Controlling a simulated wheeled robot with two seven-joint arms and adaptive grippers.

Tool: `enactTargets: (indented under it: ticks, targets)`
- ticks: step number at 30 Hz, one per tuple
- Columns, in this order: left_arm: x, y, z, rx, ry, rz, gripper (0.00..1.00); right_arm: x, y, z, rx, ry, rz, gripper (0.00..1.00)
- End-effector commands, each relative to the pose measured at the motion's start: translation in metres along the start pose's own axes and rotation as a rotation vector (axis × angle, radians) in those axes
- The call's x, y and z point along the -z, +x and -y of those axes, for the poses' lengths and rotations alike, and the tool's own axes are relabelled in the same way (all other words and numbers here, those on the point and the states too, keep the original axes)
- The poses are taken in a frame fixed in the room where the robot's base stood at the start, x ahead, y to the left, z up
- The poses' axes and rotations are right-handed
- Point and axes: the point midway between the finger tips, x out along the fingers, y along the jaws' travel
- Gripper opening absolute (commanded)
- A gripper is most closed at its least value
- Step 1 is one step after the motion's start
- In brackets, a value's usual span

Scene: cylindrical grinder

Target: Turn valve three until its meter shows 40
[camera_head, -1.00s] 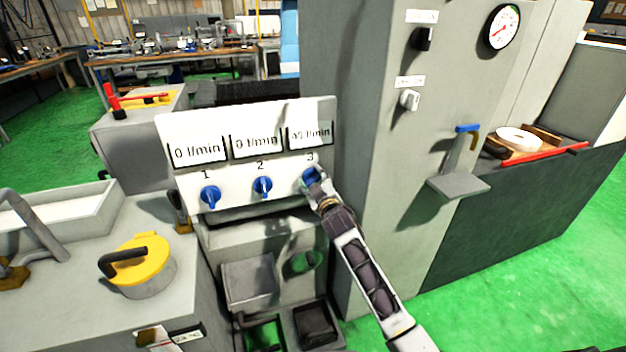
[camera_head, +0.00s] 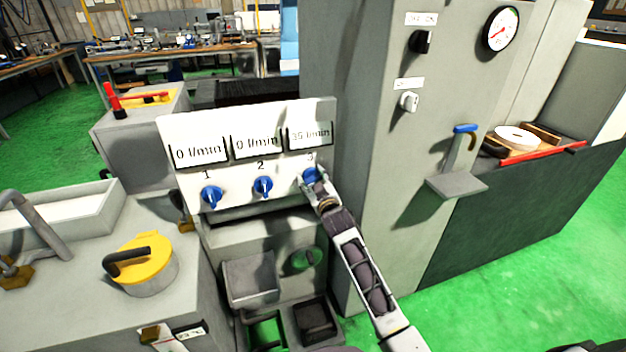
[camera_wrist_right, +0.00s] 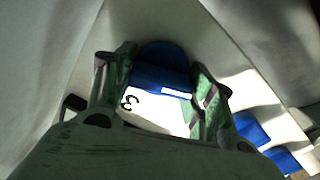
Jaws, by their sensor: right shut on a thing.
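Valve three is a blue knob (camera_head: 309,174) under the label 3 on the white panel (camera_head: 225,190). Its meter (camera_head: 309,135) above reads what looks like 35 l/min. My right gripper (camera_head: 313,183) is shut on this knob. In the right wrist view, the two fingers of the right gripper (camera_wrist_right: 163,95) stand on either side of the blue knob (camera_wrist_right: 160,75), with the label 3 beside it. Blue valves one (camera_head: 211,196) and two (camera_head: 263,186) stand to the left, and their meters read 0 l/min. My left gripper is not in view.
A grey machine cabinet (camera_head: 365,180) with switches and a round gauge (camera_head: 500,29) stands close to the right of the panel. A pot with a yellow lid (camera_head: 143,257) stands at the lower left. Grey bins (camera_head: 250,280) sit below the panel.

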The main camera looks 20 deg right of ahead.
Motion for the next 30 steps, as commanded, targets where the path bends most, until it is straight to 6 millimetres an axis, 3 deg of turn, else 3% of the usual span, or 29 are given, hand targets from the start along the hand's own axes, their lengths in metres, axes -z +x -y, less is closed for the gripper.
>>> enactTargets:
  ticks: [1, 2, 6, 20, 30]
  targets:
    - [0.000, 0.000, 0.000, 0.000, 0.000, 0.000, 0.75, 0.000, 0.000, 0.001, 0.001, 0.000, 0.000, 0.31]
    - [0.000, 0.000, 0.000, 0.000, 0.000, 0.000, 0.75, 0.000, 0.000, 0.001, 0.001, 0.000, 0.000, 0.58]
    - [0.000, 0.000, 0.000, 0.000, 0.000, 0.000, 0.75, 0.000, 0.000, 0.001, 0.001, 0.000, 0.001, 0.75]
    - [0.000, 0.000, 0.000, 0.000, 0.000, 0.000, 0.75, 0.000, -0.002, 0.000, 0.000, -0.001, 0.000, 0.75]
    - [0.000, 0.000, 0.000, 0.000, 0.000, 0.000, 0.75, -0.001, -0.022, 0.000, 0.000, -0.001, 0.001, 0.75]
